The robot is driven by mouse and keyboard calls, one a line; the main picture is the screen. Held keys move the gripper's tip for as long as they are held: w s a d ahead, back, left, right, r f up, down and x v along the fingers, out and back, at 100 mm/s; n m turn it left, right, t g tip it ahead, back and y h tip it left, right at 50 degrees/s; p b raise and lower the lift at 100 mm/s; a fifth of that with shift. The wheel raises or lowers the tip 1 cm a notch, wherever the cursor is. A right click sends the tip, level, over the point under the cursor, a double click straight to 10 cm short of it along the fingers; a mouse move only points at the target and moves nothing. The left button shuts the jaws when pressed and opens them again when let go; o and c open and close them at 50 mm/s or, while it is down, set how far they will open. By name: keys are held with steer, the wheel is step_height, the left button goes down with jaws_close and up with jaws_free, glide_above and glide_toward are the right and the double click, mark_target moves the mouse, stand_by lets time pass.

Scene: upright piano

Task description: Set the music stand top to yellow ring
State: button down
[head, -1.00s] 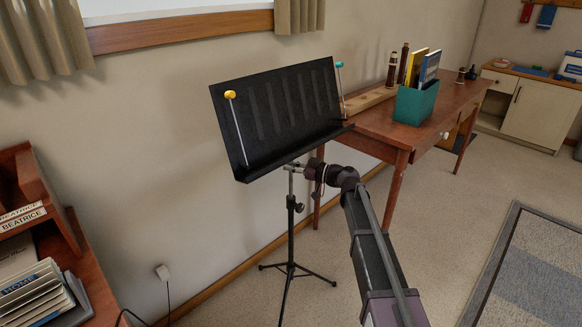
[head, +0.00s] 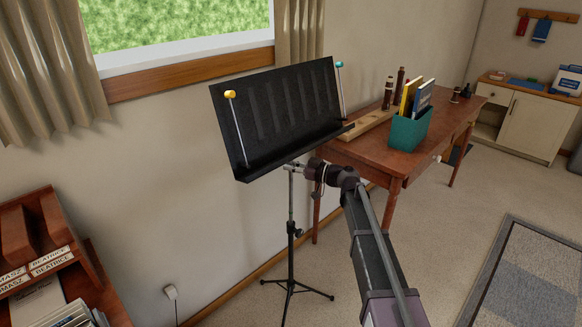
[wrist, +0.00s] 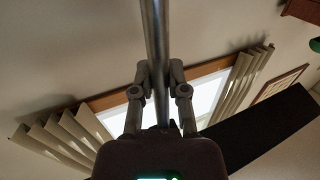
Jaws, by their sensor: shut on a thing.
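The black music stand top (head: 280,115) is tilted back in the head view, above a thin metal shaft (head: 291,205) on a tripod (head: 291,287). A clamp knob (head: 297,233) sits partway down the shaft. My gripper (head: 294,166) is shut on the shaft just under the stand top. The wrist view shows the metal tube (wrist: 155,35) between both fingers of my gripper (wrist: 160,75). I can make out no yellow ring on the shaft. A yellow knob (head: 230,94) and a teal knob (head: 339,64) tip the page-holder rods.
A wooden desk (head: 385,160) with a teal book box (head: 409,128) stands close to the right. A shelf unit (head: 50,235) is at lower left. The wall and window (head: 180,20) are behind the stand. Carpet is clear around the tripod.

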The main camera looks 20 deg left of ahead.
steer(key=shift+w+r+p, duration=0.1)
steer(key=shift+r+p, duration=1.1)
steer(key=shift+r, duration=0.5)
steer(key=c, duration=0.6)
jaws_free()
steer(key=shift+c, duration=0.2)
steer(key=shift+d, duration=0.1)
steer(key=s+d, duration=0.1)
steer(key=d, duration=1)
steer(key=shift+s+d, duration=0.35)
steer(key=shift+f, duration=0.1)
